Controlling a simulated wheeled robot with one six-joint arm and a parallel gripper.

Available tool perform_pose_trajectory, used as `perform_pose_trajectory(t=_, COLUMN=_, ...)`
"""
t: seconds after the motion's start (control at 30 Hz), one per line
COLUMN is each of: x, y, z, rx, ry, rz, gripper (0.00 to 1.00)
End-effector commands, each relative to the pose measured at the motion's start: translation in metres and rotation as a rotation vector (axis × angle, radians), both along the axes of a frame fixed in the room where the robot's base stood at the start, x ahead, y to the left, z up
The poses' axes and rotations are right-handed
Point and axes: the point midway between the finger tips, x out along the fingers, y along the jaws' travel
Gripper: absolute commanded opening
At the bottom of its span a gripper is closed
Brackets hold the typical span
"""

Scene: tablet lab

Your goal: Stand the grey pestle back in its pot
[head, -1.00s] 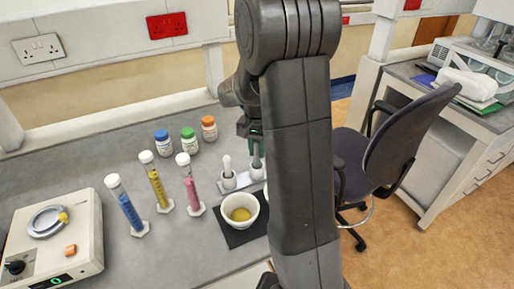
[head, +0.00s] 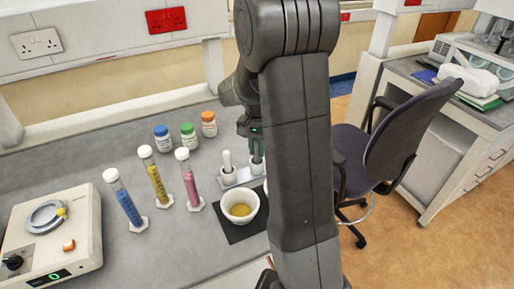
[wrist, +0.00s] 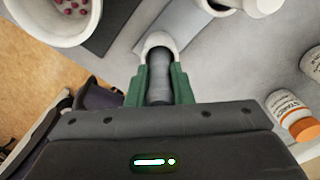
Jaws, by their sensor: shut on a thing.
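My gripper (wrist: 159,88) has green fingers and is shut on the grey pestle (wrist: 159,78). In the head view the gripper (head: 256,145) is partly behind my arm, and the pestle (head: 257,164) hangs upright below it. The pestle's far end lines up with a white pot (wrist: 158,40), whose rim shows around it in the wrist view. I cannot tell how deep the end sits. A second pot (head: 228,178) in the same pale stand holds a white pestle (head: 227,160).
A white bowl of yellow powder (head: 239,207) stands on a dark mat (head: 237,234), near the stand. A bowl of reddish pellets (wrist: 45,30) is close by. Tubes (head: 188,178), capped bottles (head: 188,137) and a balance (head: 75,255) stand left. A chair (head: 400,150) is right.

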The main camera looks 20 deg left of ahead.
Motion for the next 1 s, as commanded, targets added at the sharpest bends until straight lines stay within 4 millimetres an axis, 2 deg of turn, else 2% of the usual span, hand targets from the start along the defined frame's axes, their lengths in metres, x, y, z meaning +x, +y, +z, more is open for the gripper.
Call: perform_pose_trajectory(t=1.0, x=0.0000, y=0.0001, z=-0.0050, rx=0.000, ry=0.000, rz=0.000, gripper=0.00)
